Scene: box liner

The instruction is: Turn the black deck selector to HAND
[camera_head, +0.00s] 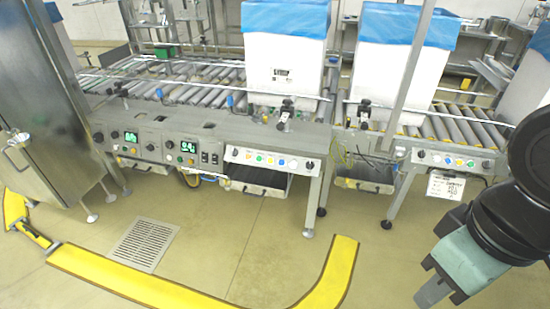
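Several small black knobs show on the front panels of the conveyor. More black knobs sit on the left grey panel (155,146). The labels are too small to read, so I cannot tell which is the deck selector or where it points. My gripper (432,292) is at the lower right, in front of and apart from the panels. Its finger gap cannot be made out.
White boxes with blue liners (285,60) stand on the roller conveyor (200,88). A steel cabinet (35,110) is at the left. A yellow floor barrier (150,285) curves across the foreground near a floor grate (143,245).

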